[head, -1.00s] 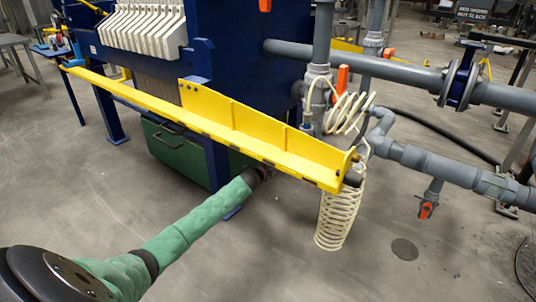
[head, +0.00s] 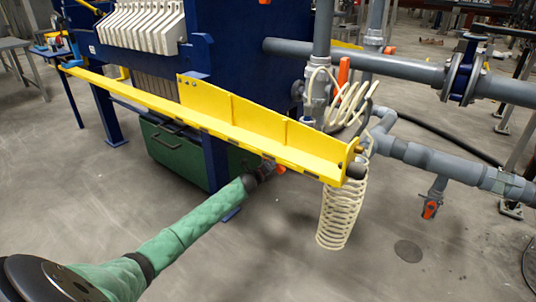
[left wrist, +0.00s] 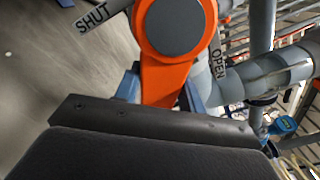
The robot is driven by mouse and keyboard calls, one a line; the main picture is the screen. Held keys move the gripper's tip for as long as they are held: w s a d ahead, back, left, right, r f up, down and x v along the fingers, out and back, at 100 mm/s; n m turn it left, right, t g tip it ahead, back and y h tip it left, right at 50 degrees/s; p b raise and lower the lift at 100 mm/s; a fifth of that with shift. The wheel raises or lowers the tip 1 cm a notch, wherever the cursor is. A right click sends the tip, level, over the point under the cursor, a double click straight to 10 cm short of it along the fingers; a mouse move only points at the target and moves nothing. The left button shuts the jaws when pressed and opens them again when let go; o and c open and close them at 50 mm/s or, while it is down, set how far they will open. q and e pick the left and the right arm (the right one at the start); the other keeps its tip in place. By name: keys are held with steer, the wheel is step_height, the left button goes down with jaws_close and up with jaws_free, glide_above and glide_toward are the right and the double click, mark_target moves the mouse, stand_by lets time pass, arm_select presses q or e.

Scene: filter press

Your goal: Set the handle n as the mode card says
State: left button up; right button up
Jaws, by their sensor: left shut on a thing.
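An orange valve handle (left wrist: 165,82) with a grey hub (left wrist: 178,25) fills the top middle of the left wrist view. A SHUT tag (left wrist: 95,16) lies to its left and an OPEN tag (left wrist: 219,62) to its right. The handle points down the picture, between the two tags. My left gripper (left wrist: 160,95) is shut on it, with a blue-grey finger on each side. In the head view a bit of orange (head: 281,170) shows beside my left gripper (head: 266,166), under the yellow beam, which partly hides it. No letter and no mode card can be made out. My right gripper is not in view.
The yellow beam (head: 240,128) crosses above my left gripper. A cream coiled hose (head: 341,215) hangs at its right end. Other orange handles sit on the upright pipe (head: 343,71) and the lower right pipe (head: 430,210). A green box (head: 170,150) stands behind; open floor lies in front.

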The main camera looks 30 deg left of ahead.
arm_select(q)
steer(key=shift+s+a+f+m+b, duration=0.1)
steer(key=shift+a+f+m+b, duration=0.3)
steer(key=shift+f+m+b, duration=0.3)
steer(key=shift+a+f+m+b, duration=0.25)
steer(key=shift+a+m+b, duration=0.25)
steer(key=shift+m+b, duration=0.45)
steer(key=a+m+b, duration=0.1)
steer(key=m, duration=0.1)
steer(key=a+m+b, duration=0.1)
steer(key=m+b, duration=0.1)
steer(key=m, duration=0.1)
steer(key=a+m+b, duration=0.1)
steer(key=a+m, duration=0.1)
steer(key=m, duration=0.1)
steer(key=shift+w+f+b, duration=0.2)
steer(key=shift+w+b, duration=0.05)
steer(key=shift+b, duration=0.15)
steer(key=o, duration=1.1)
steer(key=shift+a+f, duration=0.1)
steer(key=shift+a, duration=0.05)
steer(key=shift+s+d, duration=0.1)
steer(key=shift+d, duration=0.1)
